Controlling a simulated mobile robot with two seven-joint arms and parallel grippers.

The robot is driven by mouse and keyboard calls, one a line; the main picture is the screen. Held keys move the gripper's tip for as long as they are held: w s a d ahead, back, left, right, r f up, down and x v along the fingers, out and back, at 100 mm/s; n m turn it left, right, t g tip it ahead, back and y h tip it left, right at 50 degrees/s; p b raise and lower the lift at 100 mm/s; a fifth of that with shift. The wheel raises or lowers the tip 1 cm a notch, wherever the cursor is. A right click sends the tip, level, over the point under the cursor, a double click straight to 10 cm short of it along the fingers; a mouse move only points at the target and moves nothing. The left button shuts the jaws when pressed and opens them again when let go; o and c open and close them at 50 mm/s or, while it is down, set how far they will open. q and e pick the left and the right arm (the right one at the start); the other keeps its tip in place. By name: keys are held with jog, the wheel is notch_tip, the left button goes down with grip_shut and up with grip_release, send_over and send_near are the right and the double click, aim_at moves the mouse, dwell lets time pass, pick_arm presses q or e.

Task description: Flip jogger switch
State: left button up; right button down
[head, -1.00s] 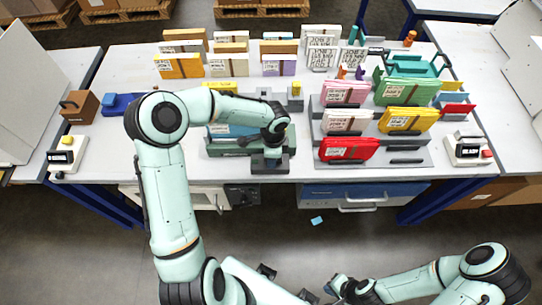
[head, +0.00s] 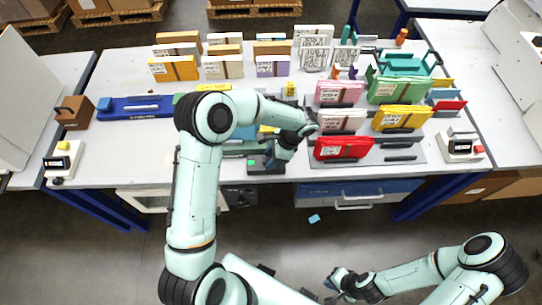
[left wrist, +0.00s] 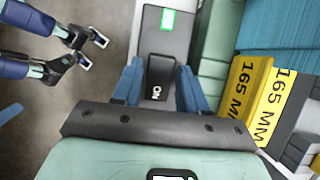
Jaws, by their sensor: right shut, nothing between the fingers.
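The jogger switch (left wrist: 161,78) is a black rocker marked ON on a dark grey box. A green lamp (left wrist: 167,20) is lit on that box, and it also shows in the head view (head: 252,162). My left gripper (left wrist: 158,82) is open, with one blue finger on each side of the rocker and nothing held. I cannot tell whether the fingers touch the box. In the head view my left gripper (head: 272,162) is over the box at the table's front edge, partly hidden by its wrist. My right gripper (head: 338,286) is shut and empty, low in front of the table.
Racks with pink, green, yellow and red folders (head: 343,148) stand right of the left gripper. A white box with a red button (head: 463,145) is at the right.

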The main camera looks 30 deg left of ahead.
pick_arm(q)
jog(key=shift+o, duration=0.6)
jog(key=p+v, duration=0.1)
jog(key=v, duration=1.2)
jog(key=shift+r, duration=0.2)
pick_arm(e)
jog(key=shift+w+r, duration=0.85)
jog(key=shift+w, duration=0.05)
pick_arm(q)
jog(key=shift+d, duration=0.1)
